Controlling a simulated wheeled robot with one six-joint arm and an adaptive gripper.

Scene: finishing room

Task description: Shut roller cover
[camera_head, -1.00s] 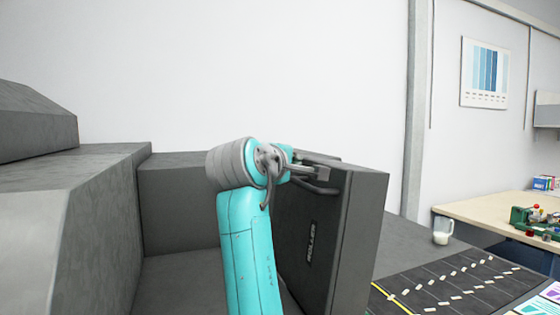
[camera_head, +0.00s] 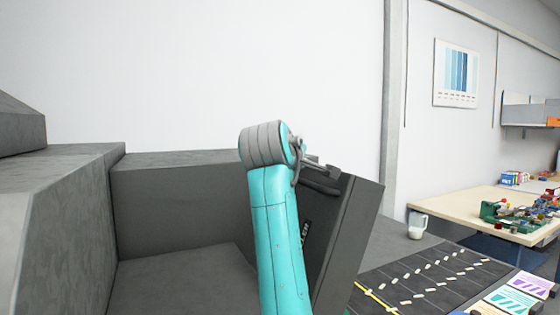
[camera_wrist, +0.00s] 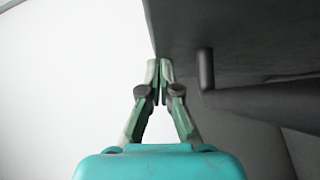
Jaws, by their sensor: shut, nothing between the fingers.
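The roller cover (camera_head: 352,235) is a dark grey slab with a partly covered white label on its face. It stands up from the machine and leans to the right in the head view. A dark bar handle (camera_head: 320,187) sits near its top; in the wrist view the handle (camera_wrist: 265,98) is right of the fingers. My gripper (camera_head: 336,171) is beside the cover's top edge in the head view. In the wrist view my gripper (camera_wrist: 160,64) is shut and empty, its tips close to the cover's edge (camera_wrist: 210,30). I cannot tell whether they touch.
The grey machine body (camera_head: 180,158) forms a recess left of the cover, with a bare floor (camera_head: 185,280). Right of the cover are a dark belt (camera_head: 430,272) with several pale pieces, a glass mug (camera_head: 417,228) and a cluttered wooden table (camera_head: 455,203).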

